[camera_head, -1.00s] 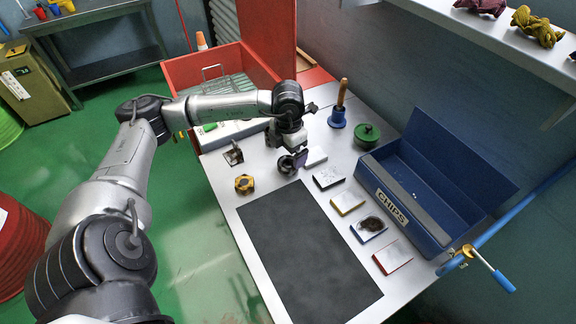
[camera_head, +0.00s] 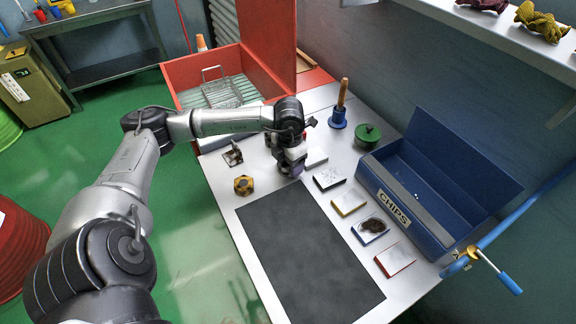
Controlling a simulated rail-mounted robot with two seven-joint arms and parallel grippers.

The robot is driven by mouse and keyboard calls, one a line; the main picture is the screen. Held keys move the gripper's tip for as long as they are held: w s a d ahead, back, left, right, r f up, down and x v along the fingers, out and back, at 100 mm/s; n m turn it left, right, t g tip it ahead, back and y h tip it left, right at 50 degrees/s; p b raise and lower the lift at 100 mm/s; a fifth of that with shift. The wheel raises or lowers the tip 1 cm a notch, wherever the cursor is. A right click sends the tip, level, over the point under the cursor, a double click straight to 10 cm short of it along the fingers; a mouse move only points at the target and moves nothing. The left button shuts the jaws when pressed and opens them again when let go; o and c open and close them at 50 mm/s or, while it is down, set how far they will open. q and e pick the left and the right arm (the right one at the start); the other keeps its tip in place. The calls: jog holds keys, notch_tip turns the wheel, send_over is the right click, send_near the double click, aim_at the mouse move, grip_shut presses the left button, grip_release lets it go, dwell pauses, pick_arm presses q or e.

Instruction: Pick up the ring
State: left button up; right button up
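My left gripper (camera_head: 292,170) points down at the cart top, just above the far end of the black mat (camera_head: 305,255). The dark ring seen earlier at this spot is now hidden behind the gripper, or cannot be told apart from it. A purple patch shows at the gripper's tip. I cannot tell whether the fingers are open or closed on anything. My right gripper is not in view.
A yellow-and-black round piece (camera_head: 244,185) and a small metal fixture (camera_head: 233,154) stand left of the gripper. Small framed plates (camera_head: 349,205) line the mat's right side. A blue CHIPS box (camera_head: 441,238), green pot (camera_head: 367,135) and wooden-handled tool (camera_head: 338,117) stand right.

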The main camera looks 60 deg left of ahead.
pick_arm(q)
jog(key=c, duration=0.6)
jog(key=shift+r, duration=0.1)
